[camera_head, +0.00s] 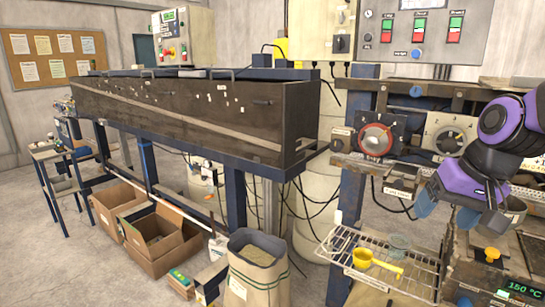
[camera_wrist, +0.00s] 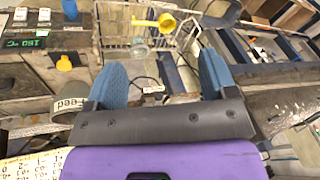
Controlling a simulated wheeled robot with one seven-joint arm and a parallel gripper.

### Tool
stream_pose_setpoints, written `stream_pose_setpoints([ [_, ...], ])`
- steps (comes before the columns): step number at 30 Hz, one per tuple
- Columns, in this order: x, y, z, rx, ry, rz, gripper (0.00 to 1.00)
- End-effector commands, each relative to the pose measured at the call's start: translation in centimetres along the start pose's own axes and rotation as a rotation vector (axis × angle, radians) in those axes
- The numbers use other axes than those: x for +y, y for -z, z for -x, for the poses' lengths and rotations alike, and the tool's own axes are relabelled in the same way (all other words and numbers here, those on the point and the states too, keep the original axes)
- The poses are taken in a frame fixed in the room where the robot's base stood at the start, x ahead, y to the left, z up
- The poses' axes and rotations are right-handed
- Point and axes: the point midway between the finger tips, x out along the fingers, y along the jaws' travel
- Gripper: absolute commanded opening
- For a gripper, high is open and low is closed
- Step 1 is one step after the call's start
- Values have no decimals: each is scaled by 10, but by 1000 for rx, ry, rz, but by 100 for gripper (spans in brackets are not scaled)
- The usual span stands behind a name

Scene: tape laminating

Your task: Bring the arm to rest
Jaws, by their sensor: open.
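My gripper (camera_head: 446,205) is at the right of the head view, at the end of my purple arm, in front of the machine's control panel. Its two blue fingers stand apart with nothing between them. In the wrist view my gripper (camera_wrist: 160,80) also shows both blue fingers spread wide and empty. Below and beyond them are a wire rack and the floor.
A wire rack (camera_head: 350,262) below my gripper holds a yellow scoop (camera_head: 378,262). A machine with a temperature display (camera_head: 524,290) stands at the lower right. Knobs (camera_head: 375,139) sit close behind. A sack (camera_head: 257,270) and cardboard boxes (camera_head: 160,240) stand on the floor at left.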

Motion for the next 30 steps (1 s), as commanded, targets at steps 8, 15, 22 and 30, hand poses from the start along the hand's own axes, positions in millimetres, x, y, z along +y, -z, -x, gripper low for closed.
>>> stream_pose_setpoints([
  [8, 1, -50, 60, 105, -46, 127, 78],
  [15, 2, -87, 87, 167, -129, 200, 78],
  [22, 2, -97, 92, 182, -160, 220, 78],
  [30, 2, -97, 92, 182, -159, 220, 50],
])
